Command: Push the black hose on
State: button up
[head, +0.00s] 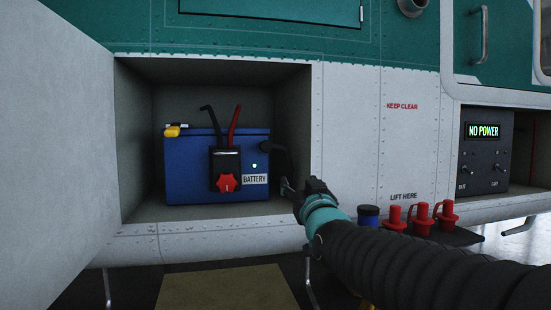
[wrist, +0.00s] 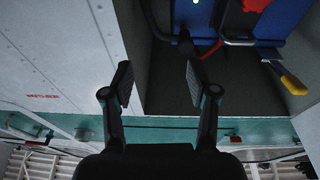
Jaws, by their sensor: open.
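The black hose (head: 279,152) shows in the head view at the upper right of the blue battery (head: 190,184), curving down toward the bay's right wall. In the wrist view the hose (wrist: 157,24) is dark and curves near the top, with its end close to the battery (wrist: 285,25). I cannot tell whether that end is seated or apart. My gripper (head: 287,187) is at the bay's right edge, below and to the right of the hose. In the wrist view my gripper (wrist: 160,85) is open with nothing between its fingers.
The battery carries a red knob (head: 227,182), a black and a red cable, and a yellow-handled item (head: 174,130). The bay's open door (head: 55,140) stands at left. Red plugs (head: 421,220) and a blue-topped cup (head: 368,215) stand below right. A "NO POWER" panel (head: 484,131) is at right.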

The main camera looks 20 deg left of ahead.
jog(key=t+y, duration=0.1)
jog(key=y, duration=0.1)
send_near(267, 147)
jog(key=f+v, duration=0.1)
jog(key=v, duration=0.2)
jog(key=shift+t, duration=0.3)
jog(key=p+x, duration=0.2)
jog(key=x, duration=1.2)
jog(key=shift+a+r, duration=0.2)
